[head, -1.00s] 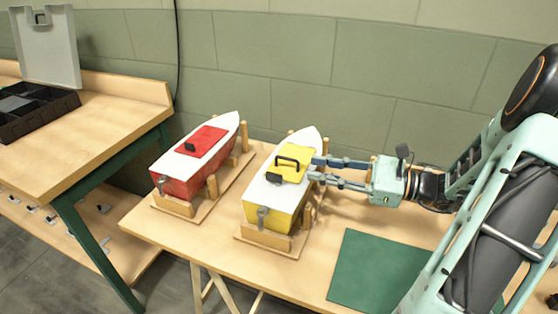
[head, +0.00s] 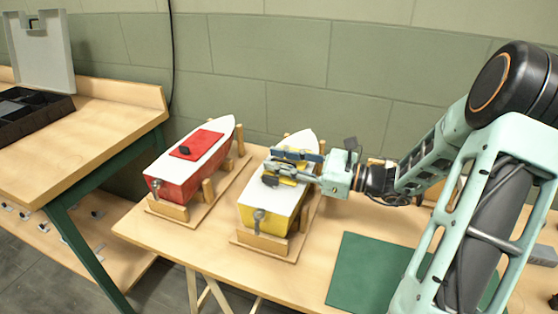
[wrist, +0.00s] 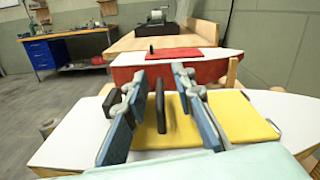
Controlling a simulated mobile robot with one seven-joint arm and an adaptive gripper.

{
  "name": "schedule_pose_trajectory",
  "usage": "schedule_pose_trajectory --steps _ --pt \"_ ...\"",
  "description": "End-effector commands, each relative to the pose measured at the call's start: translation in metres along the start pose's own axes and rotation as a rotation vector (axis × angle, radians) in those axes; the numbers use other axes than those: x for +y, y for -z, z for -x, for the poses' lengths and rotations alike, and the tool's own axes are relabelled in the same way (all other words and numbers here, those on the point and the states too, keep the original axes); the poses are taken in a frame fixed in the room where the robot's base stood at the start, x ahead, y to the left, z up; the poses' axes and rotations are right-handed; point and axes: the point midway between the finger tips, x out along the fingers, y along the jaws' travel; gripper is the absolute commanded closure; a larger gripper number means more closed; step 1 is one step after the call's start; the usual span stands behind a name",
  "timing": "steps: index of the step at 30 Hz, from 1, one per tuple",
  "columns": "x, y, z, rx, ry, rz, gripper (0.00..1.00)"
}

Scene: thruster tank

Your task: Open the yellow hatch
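The yellow hatch (wrist: 237,117) lies flat on the white deck of the yellow boat (head: 272,219). Its black handle (wrist: 160,104) stands up from the hatch in the wrist view. My gripper (wrist: 153,110) is open, with one blue-padded finger on each side of the handle and a visible gap to each. In the head view my gripper (head: 290,168) reaches over the hatch from the right and hides most of it. A dark block (head: 270,181) shows at the hatch's near edge.
The red boat with its red hatch (head: 195,146) stands to the left on a wooden cradle. A green mat (head: 372,272) lies on the table to the right. A workbench with a black divided tray (head: 30,112) stands at the far left.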

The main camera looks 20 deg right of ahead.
Motion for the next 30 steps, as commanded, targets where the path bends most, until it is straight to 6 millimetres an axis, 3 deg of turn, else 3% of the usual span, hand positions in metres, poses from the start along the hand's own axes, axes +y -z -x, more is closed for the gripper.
schedule_pose_trajectory --steps 5,12,30 --pt "0.0000 -0.0002 0.0000 0.000 0.000 0.000 0.76" --pt "-0.0001 -0.0002 0.0002 0.000 0.000 0.001 1.00" --pt "-0.0034 -0.0059 0.0006 0.000 0.003 -0.022 1.00"
